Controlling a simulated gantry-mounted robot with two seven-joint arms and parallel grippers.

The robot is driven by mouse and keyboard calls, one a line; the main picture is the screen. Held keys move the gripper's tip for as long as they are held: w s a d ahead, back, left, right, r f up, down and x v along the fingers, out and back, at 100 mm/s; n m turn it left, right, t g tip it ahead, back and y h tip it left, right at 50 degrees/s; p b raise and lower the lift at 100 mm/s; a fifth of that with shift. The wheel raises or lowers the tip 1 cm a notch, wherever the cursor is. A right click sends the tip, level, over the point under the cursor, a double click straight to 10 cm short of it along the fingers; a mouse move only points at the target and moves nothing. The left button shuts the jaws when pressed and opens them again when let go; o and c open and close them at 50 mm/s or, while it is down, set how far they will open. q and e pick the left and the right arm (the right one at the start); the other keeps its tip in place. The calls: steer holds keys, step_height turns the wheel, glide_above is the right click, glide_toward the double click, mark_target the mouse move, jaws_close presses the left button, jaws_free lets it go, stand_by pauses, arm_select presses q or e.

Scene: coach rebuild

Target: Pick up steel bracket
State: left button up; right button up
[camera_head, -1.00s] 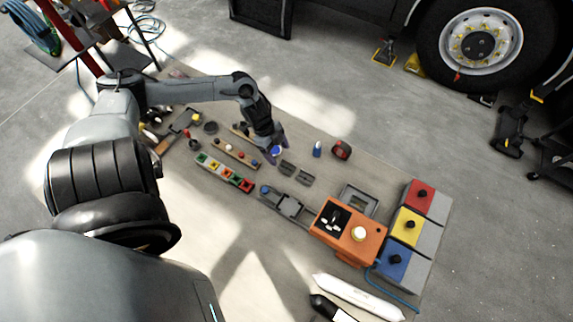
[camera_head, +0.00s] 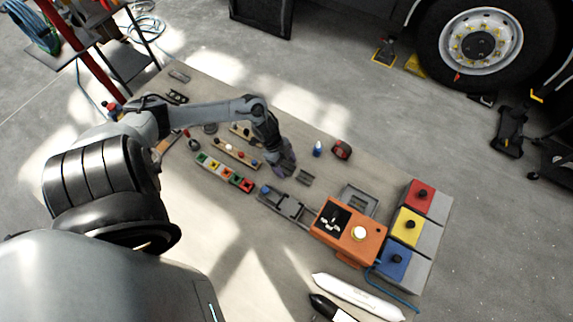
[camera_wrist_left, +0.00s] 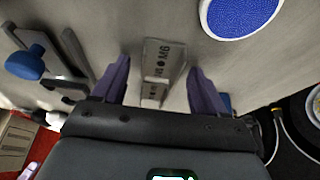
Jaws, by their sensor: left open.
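My left gripper (camera_head: 287,168) is low over the middle of the workbench, with its fingers pointing down. In the left wrist view its two purple fingers (camera_wrist_left: 158,68) are apart. A flat grey steel bracket (camera_wrist_left: 163,52) with dark stamped marks, seemingly including "M6", lies between them, with a gap on both sides. In the head view the gripper hides this spot. A similar grey piece (camera_head: 304,177) lies just right of the fingertips in the head view. My right gripper is not in view.
A round blue pad (camera_wrist_left: 242,14) lies near the fingers. A blue-knobbed grey fixture (camera_head: 288,206), an orange box (camera_head: 348,232) and a strip of coloured blocks (camera_head: 224,173) are nearby. A blue-capped bottle (camera_head: 318,149) and a red-and-black item (camera_head: 341,149) stand behind.

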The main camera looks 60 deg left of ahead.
arm_select(q)
steer(key=c, duration=1.2)
steer(key=shift+r, duration=0.15)
